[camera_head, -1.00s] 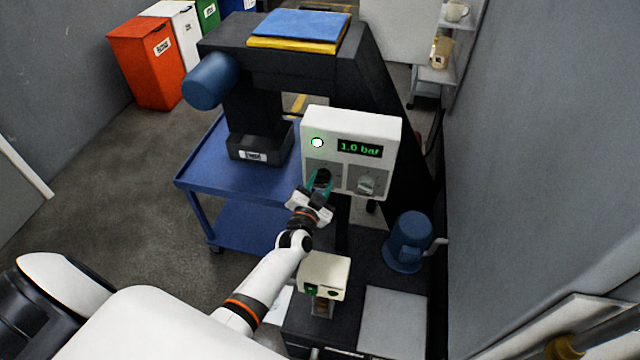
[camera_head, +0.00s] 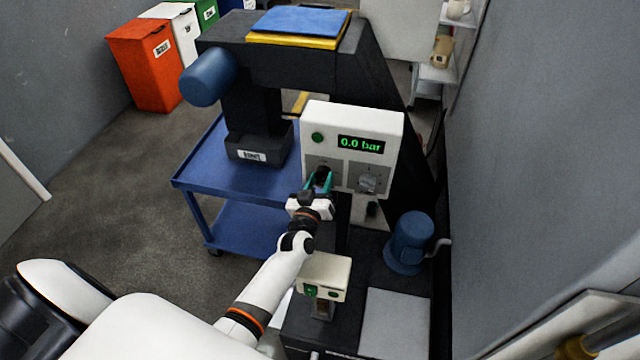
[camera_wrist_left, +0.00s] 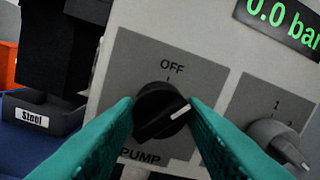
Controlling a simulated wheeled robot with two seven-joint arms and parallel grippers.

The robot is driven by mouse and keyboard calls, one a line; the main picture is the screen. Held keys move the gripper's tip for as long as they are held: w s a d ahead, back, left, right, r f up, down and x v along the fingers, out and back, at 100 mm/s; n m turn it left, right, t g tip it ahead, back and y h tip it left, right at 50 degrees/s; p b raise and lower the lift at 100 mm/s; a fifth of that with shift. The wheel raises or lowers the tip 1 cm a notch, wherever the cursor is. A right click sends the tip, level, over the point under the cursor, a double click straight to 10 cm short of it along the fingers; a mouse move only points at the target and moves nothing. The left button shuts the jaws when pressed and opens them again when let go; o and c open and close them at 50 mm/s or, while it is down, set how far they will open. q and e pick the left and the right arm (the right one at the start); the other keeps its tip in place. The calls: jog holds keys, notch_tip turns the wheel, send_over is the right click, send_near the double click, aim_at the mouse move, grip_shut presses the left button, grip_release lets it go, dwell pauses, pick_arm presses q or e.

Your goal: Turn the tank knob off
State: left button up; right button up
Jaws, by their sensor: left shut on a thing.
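The white control box (camera_head: 325,118) carries two knobs. Its left knob is black (camera_wrist_left: 150,122), on a grey plate marked "OFF" above and "PUMP" below. Its white pointer line points to the upper right, not straight at "OFF". My left gripper (camera_head: 319,183) has its teal fingers shut on this black knob, one on each side. The right knob is grey (camera_wrist_left: 272,138), with "1" and "2" beside it, and nothing touches it; it also shows in the head view (camera_head: 367,184). No "tank" label is readable. The display (camera_head: 361,144) reads "0.0 bar". My right gripper is not in view.
A green round light or button (camera_head: 318,137) sits left of the display. Below is a smaller box (camera_head: 325,268) with green buttons. A blue motor-like part (camera_head: 409,243) with a handle stands at the right. A blue cart (camera_head: 195,177) is at the left.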

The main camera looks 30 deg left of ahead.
pick_arm(q)
jog(key=n+b, duration=0.1)
jog(key=n, duration=0.3)
jog(key=shift+f, duration=0.1)
jog(key=shift+n+y+b, duration=0.4)
jog(key=shift+n+b, duration=0.05)
jog(key=shift+n, duration=1.45)
jog(key=o, duration=1)
jog(key=shift+s, duration=0.1)
jog(key=b+v, duration=0.2)
jog(key=v, duration=1)
